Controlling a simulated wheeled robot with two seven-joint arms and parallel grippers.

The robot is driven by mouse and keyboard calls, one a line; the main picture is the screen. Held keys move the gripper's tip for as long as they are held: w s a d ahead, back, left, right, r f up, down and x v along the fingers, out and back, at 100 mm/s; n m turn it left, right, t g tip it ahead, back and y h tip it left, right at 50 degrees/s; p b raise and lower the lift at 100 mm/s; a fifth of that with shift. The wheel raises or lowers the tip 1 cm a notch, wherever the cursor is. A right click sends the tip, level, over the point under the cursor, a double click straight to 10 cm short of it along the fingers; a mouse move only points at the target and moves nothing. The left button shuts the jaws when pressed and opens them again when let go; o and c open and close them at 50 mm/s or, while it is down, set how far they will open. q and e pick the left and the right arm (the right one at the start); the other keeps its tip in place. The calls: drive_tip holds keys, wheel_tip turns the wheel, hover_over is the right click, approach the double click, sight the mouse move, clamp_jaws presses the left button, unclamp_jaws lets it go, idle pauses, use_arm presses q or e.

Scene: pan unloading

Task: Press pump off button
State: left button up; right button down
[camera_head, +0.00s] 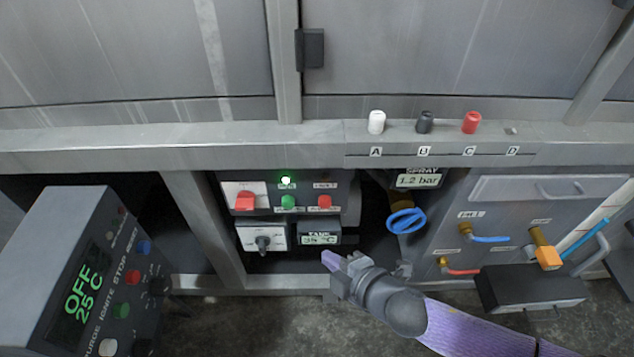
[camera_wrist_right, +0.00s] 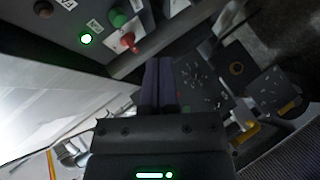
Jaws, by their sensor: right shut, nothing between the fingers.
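A small red button (camera_head: 324,201) sits on the dark control panel (camera_head: 350,190) under the frame, right of a green button (camera_head: 288,201). A green lamp (camera_head: 286,181) above the green button is lit. In the right wrist view the red button (camera_wrist_right: 128,41), green button (camera_wrist_right: 117,17) and lit lamp (camera_wrist_right: 86,39) show at the upper left. The labels are too small to read surely. My right gripper (camera_head: 331,260) is shut and empty, below the panel and apart from the red button. Its closed fingers (camera_wrist_right: 158,85) show in the right wrist view. My left gripper is not in view.
A red switch (camera_head: 245,201), a dial (camera_head: 262,242) and a tank display (camera_head: 320,238) share the panel area. A blue valve wheel (camera_head: 406,221) stands to the right. A dark box (camera_head: 75,265) reading OFF 25 °C stands at left. A metal beam (camera_head: 200,150) runs above.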

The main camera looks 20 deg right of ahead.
sight(325, 202)
use_arm(q)
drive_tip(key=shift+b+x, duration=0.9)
drive_tip(key=shift+b, duration=0.1)
use_arm(e)
drive_tip(key=w+d, duration=0.2)
drive_tip(key=w, duration=0.6)
drive_tip(key=shift+w+d, duration=0.15)
drive_tip(key=shift+d, duration=0.05)
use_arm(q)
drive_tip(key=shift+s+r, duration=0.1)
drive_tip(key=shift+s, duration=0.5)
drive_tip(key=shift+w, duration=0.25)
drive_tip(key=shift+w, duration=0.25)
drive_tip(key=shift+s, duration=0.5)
